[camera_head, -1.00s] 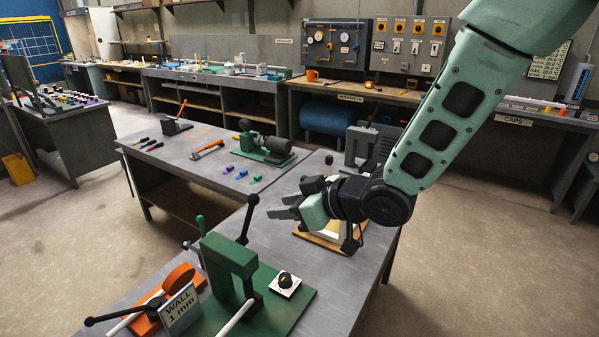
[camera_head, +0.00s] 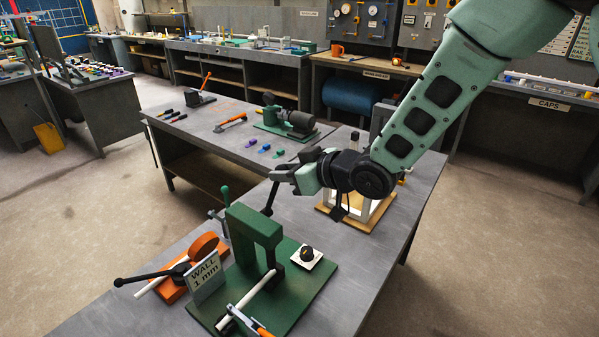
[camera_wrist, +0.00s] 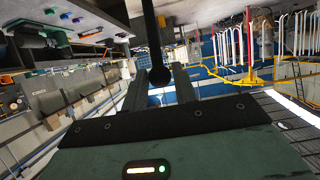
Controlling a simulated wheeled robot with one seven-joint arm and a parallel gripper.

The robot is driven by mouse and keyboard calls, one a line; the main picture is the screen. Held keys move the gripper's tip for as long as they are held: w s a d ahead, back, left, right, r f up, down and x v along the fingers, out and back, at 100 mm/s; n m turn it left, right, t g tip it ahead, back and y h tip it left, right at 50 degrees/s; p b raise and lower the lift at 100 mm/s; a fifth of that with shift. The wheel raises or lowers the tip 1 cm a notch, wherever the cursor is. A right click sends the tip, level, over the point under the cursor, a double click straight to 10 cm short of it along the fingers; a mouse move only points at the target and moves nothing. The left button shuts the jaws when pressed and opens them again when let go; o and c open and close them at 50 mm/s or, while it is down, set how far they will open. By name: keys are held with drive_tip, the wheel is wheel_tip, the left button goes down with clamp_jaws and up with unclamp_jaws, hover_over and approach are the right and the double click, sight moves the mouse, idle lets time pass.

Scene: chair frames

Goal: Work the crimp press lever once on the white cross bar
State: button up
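The green crimp press (camera_head: 255,228) stands on a green base plate at the front of the bench. The white cross bar (camera_head: 258,295) lies through it, above the plate. The press's black lever (camera_head: 267,204) slants up behind the frame; its knob is hidden by my gripper in the head view. My gripper (camera_head: 281,181) is at the lever's upper end. In the wrist view, the black round knob (camera_wrist: 160,76) shows between the two spread fingers of my gripper (camera_wrist: 159,92). I cannot tell whether the fingers touch the knob.
A dial on a white plate (camera_head: 306,256) sits on the base plate. An orange fixture (camera_head: 201,250) and the WALL 1 mm sign (camera_head: 206,275) stand left of the press. A wooden-based white frame (camera_head: 358,208) stands behind, below my arm.

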drive_tip(key=shift+r, duration=0.1)
drive_tip(key=shift+c, duration=1.2)
drive_tip(key=s+d+f+b, duration=0.3)
drive_tip(key=d, duration=0.1)
drive_tip(key=shift+s+d+f+b, duration=0.25)
drive_tip(key=shift+f+b, duration=0.05)
drive_tip(key=d+f+b, duration=0.1)
drive_tip(key=s+f+b, duration=0.1)
drive_tip(key=s+d+f+b, duration=0.1)
drive_tip(key=f, duration=0.1)
drive_tip(key=shift+d+b, duration=0.3)
drive_tip(key=shift+b, duration=0.05)
drive_tip(key=shift+r, duration=0.15)
